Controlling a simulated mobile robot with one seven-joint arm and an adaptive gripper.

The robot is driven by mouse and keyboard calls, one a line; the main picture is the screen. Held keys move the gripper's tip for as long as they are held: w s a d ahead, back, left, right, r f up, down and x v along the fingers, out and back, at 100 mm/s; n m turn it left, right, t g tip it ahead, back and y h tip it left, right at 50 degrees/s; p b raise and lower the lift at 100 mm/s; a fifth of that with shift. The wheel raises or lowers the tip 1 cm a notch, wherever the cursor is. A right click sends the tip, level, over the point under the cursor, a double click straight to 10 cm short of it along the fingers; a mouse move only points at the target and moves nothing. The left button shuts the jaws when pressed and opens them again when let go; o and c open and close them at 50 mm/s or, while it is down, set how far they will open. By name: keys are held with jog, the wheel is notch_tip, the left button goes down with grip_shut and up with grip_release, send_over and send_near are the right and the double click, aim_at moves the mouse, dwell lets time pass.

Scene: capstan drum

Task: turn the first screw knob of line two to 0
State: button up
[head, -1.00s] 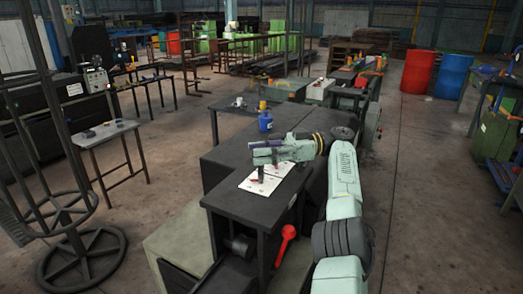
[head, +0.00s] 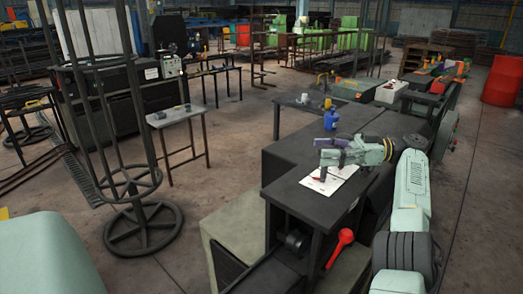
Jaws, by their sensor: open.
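A white panel (head: 343,183) with small red marks or parts lies on the dark bench top. Its screw knobs and any line or number markings are too small to make out, so I cannot tell the first knob of line two or its setting. My gripper (head: 324,158) reaches in from the right, just above the panel, and hides part of it. Its jaws are open, with dark fingers at the left end. No held object shows. Whether a finger touches anything on the panel cannot be told.
A blue bottle (head: 331,119) stands behind the gripper on the dark bench (head: 290,160). A small grey table (head: 176,115) and a round-based metal stand (head: 142,228) are to the left, with bare floor between.

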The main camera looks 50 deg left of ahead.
jog(key=shift+f+m+t+y+b, duration=0.25)
jog(key=shift+t+y+b, duration=0.2)
jog(key=shift+b, duration=0.35)
